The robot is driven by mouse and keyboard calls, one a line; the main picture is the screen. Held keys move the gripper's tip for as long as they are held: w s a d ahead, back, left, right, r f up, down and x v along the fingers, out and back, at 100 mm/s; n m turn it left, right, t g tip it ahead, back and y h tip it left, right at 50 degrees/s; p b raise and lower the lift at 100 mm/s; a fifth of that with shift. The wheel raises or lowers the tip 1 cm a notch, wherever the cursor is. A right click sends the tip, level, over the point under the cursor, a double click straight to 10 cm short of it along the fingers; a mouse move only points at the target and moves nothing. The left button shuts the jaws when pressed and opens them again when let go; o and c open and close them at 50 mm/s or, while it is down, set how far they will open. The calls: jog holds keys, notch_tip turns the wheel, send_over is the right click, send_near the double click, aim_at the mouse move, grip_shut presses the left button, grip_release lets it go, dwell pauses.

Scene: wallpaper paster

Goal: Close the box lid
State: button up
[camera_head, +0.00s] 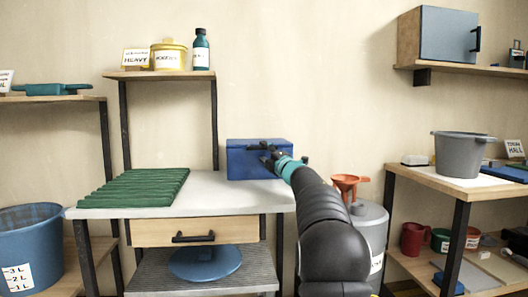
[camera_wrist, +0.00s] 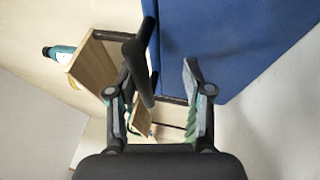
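The blue box (camera_head: 241,163) stands at the right back of the white-topped table in the head view. A dark handle shows near its top edge. Whether its lid is fully down cannot be told. My gripper (camera_head: 268,158) is at the front of the box, and my arm hides part of its right side. In the wrist view, my gripper (camera_wrist: 170,78) has its fingers apart. The blue box (camera_wrist: 225,40) fills the upper right there. A dark bar (camera_wrist: 138,70) lies near the left finger; I cannot tell whether they touch.
The white-topped table (camera_head: 215,196) has a ridged green mat (camera_head: 137,188) at its left. A shelf (camera_head: 160,75) with a yellow pot and a bottle hangs above. A grey container with an orange funnel (camera_head: 347,184) stands right of the table. The tabletop between mat and box is clear.

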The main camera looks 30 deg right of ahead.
jog(key=shift+a+f, duration=0.15)
jog(key=v, duration=1.2)
jog(key=shift+d, duration=0.2)
jog(key=s+a+r+m+g+h+p, duration=0.35)
jog(key=s+a+m+h, duration=0.25)
jog(key=s+a+m, duration=0.4)
jog(key=s+a+f+m+g+y+p, duration=0.1)
jog(key=s+a+f+m+g+p, duration=0.1)
jog(key=s+a+f, duration=0.4)
jog(key=s+a+f+m+g+y+p, duration=0.2)
jog(key=s+a+f+m+g, duration=0.2)
jog(key=s, duration=1)
jog(key=s+a+f+m+g+y+p, duration=0.2)
jog(key=s+a+f+g, duration=0.3)
jog(key=s+a+f, duration=0.4)
jog(key=shift+s+a+f+m, duration=0.4)
jog(key=shift+s+a+m, duration=0.45)
jog(key=shift+s, duration=0.2)
